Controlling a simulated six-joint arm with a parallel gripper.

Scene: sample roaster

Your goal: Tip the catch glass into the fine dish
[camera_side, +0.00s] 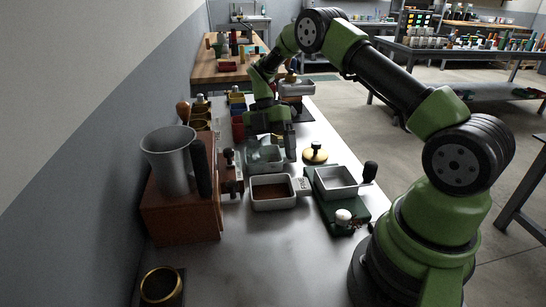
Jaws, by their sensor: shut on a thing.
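The catch glass looks like the pale, clear vessel (262,160) under my gripper, just beyond the fine dish. My gripper (279,146) points down at it and is shut on it. The glass's tilt and contents are hard to make out at this size. The fine dish (273,206) is a white rectangular dish with a label tab at its right side. A layer of brown grounds lies in it. In the picture the glass is right above the dish's far edge; I cannot tell whether they touch.
A wooden grinder box (181,217) with a metal cup (168,160) stands at left. A white tray (336,182) with a black handle sits on a green base (343,213) at right. A brass weight (315,153) stands behind. A brass ring (161,287) is front left.

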